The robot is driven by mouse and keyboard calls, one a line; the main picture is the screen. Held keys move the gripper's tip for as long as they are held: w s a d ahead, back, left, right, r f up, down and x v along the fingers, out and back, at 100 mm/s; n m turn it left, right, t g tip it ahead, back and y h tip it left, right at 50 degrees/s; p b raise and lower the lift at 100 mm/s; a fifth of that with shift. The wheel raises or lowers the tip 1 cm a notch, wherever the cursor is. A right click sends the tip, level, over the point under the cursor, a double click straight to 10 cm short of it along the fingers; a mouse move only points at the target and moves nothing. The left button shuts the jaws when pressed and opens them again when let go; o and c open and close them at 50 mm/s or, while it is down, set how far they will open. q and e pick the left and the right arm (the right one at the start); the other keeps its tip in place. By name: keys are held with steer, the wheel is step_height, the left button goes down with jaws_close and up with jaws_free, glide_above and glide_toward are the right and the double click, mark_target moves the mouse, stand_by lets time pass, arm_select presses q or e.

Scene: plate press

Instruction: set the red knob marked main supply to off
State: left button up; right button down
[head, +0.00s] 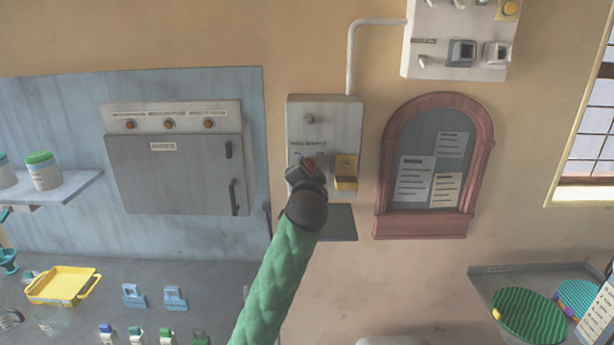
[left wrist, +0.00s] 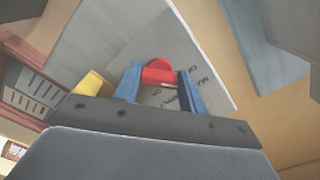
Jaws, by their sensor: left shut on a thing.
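The red knob (head: 310,163) is on a grey wall-mounted panel (head: 322,112), just left of a yellow block (head: 346,172). Most of the knob is hidden behind my left gripper in the head view. In the left wrist view the red knob (left wrist: 160,72) sits between the two blue fingers of my left gripper (left wrist: 161,80). The fingers are shut on it. Lettering on the panel is partly covered and its position marks are not legible. My right gripper is not in view.
A grey cabinet (head: 175,172) with orange knobs is to the left. A wooden arched notice board (head: 430,208) hangs close on the right. A switch box (head: 425,60) and conduit (head: 351,62) are above. A dark ledge (head: 338,222) is below the panel.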

arm_select(q)
steer(key=shift+f+n+b, duration=0.2)
steer(key=shift+n+b, duration=0.1)
steer(key=shift+n, duration=0.5)
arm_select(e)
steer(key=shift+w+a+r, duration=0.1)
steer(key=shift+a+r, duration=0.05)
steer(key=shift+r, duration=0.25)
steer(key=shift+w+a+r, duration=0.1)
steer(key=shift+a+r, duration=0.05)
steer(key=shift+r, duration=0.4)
arm_select(q)
steer(key=o, duration=1)
steer(key=shift+r, duration=0.1)
steer(key=shift+s, duration=0.1)
